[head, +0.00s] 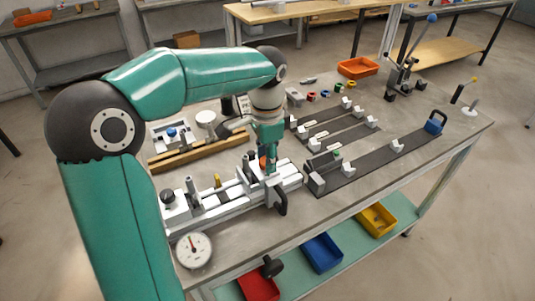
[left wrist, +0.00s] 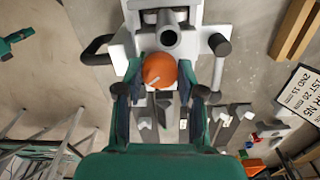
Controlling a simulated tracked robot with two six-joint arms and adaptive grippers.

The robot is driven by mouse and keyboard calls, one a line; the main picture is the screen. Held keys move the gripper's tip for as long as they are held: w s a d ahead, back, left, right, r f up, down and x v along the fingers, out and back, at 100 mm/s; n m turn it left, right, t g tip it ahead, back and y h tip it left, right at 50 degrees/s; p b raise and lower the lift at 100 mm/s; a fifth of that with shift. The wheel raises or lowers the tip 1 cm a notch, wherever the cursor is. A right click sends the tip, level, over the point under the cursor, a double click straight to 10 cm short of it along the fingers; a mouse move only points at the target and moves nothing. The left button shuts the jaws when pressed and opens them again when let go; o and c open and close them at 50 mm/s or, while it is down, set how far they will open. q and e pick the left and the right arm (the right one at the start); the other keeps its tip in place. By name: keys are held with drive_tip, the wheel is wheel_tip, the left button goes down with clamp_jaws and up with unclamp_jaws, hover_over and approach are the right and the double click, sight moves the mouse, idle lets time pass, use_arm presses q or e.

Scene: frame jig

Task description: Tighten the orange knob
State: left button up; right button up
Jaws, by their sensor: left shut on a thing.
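The orange knob (left wrist: 160,70) sits on the grey and white jig, and a pale line shows on its face in the left wrist view. In the head view only a small part of the knob (head: 263,162) shows beside my fingers. My left gripper (left wrist: 161,92) points down at the jig, with one finger on each side of the knob, shut on it. The jig (head: 229,202) lies along the front left of the bench, with a black handle (head: 281,200) at its right end. My right gripper is not in view.
Dark rails with white blocks (head: 397,146) lie to the right. A round dial gauge (head: 193,250) is at the front left. A wooden bar (head: 185,158) lies behind the jig. Red, blue (head: 322,252) and yellow bins stand on the lower shelf. Bare bench top shows at the front right.

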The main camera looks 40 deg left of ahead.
use_arm(q)
drive_tip(key=m+p, duration=0.2)
drive_tip(key=m, duration=0.4)
drive_tip(key=m+p, duration=0.1)
drive_tip(key=m, duration=0.4)
drive_tip(key=shift+m, duration=0.3)
idle(0.3)
drive_tip(key=o, duration=1.2)
drive_tip(key=shift+c, duration=0.2)
drive_tip(key=shift+r, duration=0.1)
wheel_tip(320, 180, up, 12)
